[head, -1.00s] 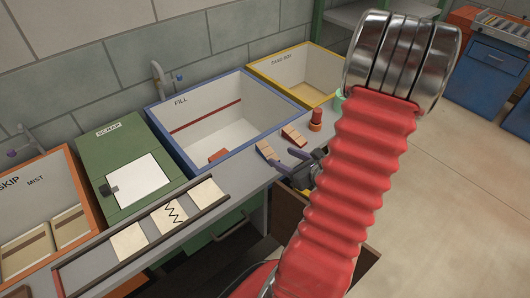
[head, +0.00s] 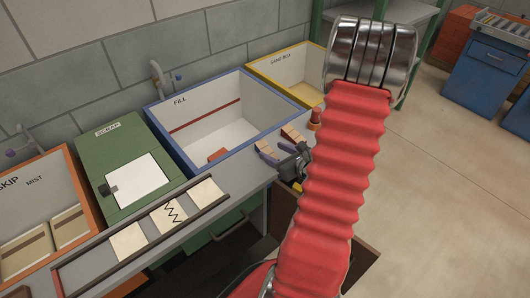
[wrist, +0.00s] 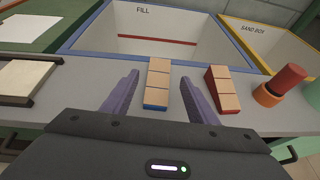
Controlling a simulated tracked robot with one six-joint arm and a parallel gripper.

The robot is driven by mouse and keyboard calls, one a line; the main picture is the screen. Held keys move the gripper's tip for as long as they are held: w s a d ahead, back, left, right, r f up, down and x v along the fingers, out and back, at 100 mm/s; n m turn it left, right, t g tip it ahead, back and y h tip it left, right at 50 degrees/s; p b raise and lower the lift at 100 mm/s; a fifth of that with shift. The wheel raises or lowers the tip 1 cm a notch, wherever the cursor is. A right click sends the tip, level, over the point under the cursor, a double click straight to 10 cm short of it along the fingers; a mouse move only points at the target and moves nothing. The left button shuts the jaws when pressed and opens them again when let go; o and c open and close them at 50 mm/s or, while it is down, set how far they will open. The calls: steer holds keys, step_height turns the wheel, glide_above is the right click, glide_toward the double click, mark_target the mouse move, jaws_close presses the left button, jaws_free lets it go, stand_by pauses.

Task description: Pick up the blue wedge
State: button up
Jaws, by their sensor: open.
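The blue wedge (wrist: 157,86) stands on the grey counter, with pale wooden segments on its face and a blue edge at its near end. My gripper (wrist: 159,77) is open and empty, its purple fingers on either side of the wedge in the wrist view. Whether they touch it or are still above it I cannot tell. In the head view my gripper (head: 273,151) is at the counter's front edge, partly covering the wedge (head: 262,146). A similar red wedge (wrist: 222,90) stands just right of the right finger.
Behind the wedges is the blue-rimmed FILL bin (head: 245,78), and right of it the yellow-rimmed SAND BOX (head: 290,62). A red cylinder on an orange base (wrist: 280,85) and a green piece (wrist: 312,91) stand right of the red wedge. A railed strip (head: 140,236) lies left.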

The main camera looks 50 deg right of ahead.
mark_target(263, 146)
steer(key=shift+x, duration=1.1)
steer(key=shift+w, duration=0.1)
steer(key=shift+x, duration=2.55)
steer(key=shift+f, duration=0.1)
steer(key=shift+c, duration=0.3)
steer(key=c, duration=1.1)
steer(key=shift+r, duration=0.2)
steer(key=shift+c, duration=0.2)
steer(key=shift+r, duration=4.85)
